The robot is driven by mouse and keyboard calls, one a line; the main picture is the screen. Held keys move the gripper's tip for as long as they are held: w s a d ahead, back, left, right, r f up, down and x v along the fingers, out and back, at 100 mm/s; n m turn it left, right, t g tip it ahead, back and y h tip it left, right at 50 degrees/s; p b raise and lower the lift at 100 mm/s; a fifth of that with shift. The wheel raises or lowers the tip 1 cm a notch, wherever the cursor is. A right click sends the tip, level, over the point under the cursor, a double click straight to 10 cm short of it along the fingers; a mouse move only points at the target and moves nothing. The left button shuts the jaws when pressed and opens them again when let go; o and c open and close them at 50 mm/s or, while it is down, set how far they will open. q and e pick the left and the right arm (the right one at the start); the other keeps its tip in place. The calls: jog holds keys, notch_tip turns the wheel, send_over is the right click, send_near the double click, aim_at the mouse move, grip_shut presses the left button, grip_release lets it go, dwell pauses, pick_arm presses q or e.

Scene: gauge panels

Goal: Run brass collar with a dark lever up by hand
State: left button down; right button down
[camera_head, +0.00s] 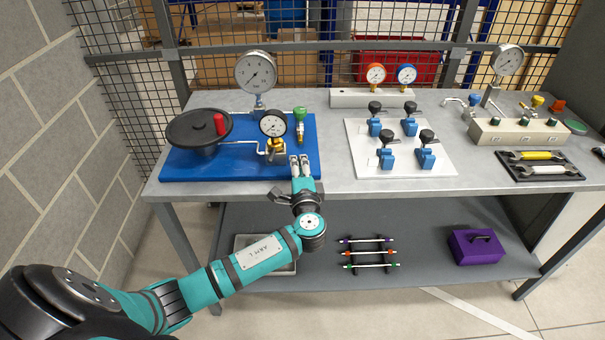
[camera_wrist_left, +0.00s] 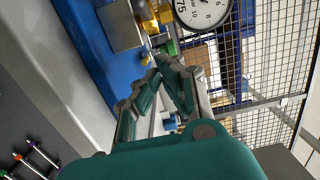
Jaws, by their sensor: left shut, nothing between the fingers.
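The brass collar (camera_head: 276,145) sits on a grey block (camera_head: 273,156) below a small gauge (camera_head: 273,123), on the blue base plate (camera_head: 225,173). I cannot make out its dark lever. Brass-yellow parts (camera_wrist_left: 146,14) also show at the top of the left wrist view beside the grey block (camera_wrist_left: 121,25). My left gripper (camera_head: 300,159) is just right of the block, above the plate's front right part. Its fingers are shut and empty, apart from the collar in the head view. The left wrist view shows its fingertips (camera_wrist_left: 154,74) close to a green part (camera_wrist_left: 171,48).
A black handwheel with a red knob (camera_head: 199,128) is left of the collar. A green-handled valve (camera_head: 299,125) stands behind my gripper, and a large gauge (camera_head: 256,73) at the back. A white board with blue valves (camera_head: 400,165) is to the right, across bare bench.

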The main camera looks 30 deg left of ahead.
aim_at(274, 150)
pick_arm(q)
jog(key=shift+s+a+p, duration=0.2)
jog(key=shift+s+a, duration=0.15)
jog(key=shift+a, duration=0.25)
jog(key=shift+s+a+p, duration=0.15)
jog(key=shift+s+a, duration=0.15)
jog(key=shift+a, duration=0.3)
jog(key=shift+s+a, duration=0.25)
jog(key=shift+a, duration=0.1)
jog(key=shift+f, duration=0.1)
pick_arm(e)
jog(key=shift+a+r, duration=0.25)
jog(key=shift+r, duration=0.55)
